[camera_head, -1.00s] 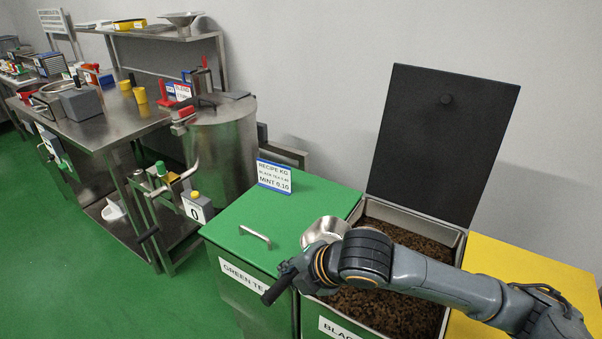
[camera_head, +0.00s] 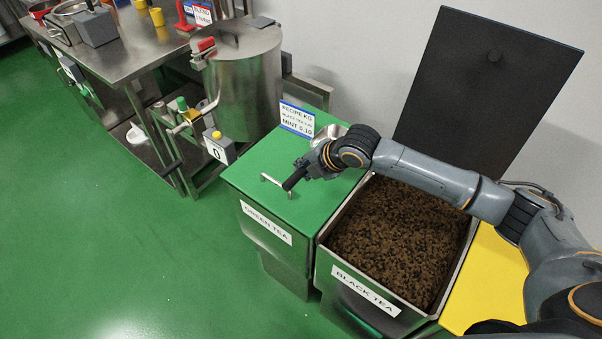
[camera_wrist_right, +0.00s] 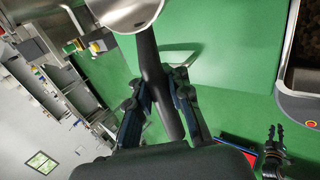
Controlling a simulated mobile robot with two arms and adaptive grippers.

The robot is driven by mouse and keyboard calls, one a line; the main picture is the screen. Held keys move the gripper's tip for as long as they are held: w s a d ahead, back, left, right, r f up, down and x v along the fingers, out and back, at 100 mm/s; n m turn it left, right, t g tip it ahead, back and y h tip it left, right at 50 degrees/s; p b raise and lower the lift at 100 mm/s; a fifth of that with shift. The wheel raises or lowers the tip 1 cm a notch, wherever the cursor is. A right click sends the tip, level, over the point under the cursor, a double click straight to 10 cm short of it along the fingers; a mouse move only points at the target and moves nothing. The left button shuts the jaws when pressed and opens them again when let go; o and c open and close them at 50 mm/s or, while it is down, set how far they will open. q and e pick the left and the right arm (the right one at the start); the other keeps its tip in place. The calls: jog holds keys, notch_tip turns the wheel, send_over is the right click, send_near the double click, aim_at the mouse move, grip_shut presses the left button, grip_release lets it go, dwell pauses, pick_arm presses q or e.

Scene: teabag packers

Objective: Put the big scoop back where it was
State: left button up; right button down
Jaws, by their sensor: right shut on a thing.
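The big scoop has a shiny metal bowl (camera_head: 328,134) and a black handle (camera_head: 295,178). My right gripper (camera_head: 312,167) is shut on the handle and holds the scoop above the green lid (camera_head: 268,168) of the GREEN TEA bin. In the right wrist view the bowl (camera_wrist_right: 126,10) is at the top, and the handle (camera_wrist_right: 150,62) runs down between the two fingers of my right gripper (camera_wrist_right: 162,100). The inside of the bowl is partly hidden in the head view. My left gripper (camera_wrist_right: 274,138) shows small in the right wrist view, its fingers apart and empty.
The BLACK TEA bin (camera_head: 325,275) is open and full of dark tea (camera_head: 400,235), its black lid (camera_head: 480,85) raised. A recipe card (camera_head: 297,119) stands at the green lid's back. A yellow lid (camera_head: 485,285) is at right. A steel drum (camera_head: 243,85) and workbench (camera_head: 105,55) stand left.

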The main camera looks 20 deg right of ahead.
jog(key=w+f, duration=0.2)
jog(key=f, duration=0.1)
jog(key=shift+w, duration=0.25)
jog(key=f+p, duration=0.1)
jog(key=f, duration=0.2)
jog(key=shift+w, duration=0.2)
jog(key=shift+f, duration=0.3)
jog(key=shift+f, duration=0.25)
jog(key=c, duration=1.3)
grip_release()
jog(key=shift+o, duration=0.2)
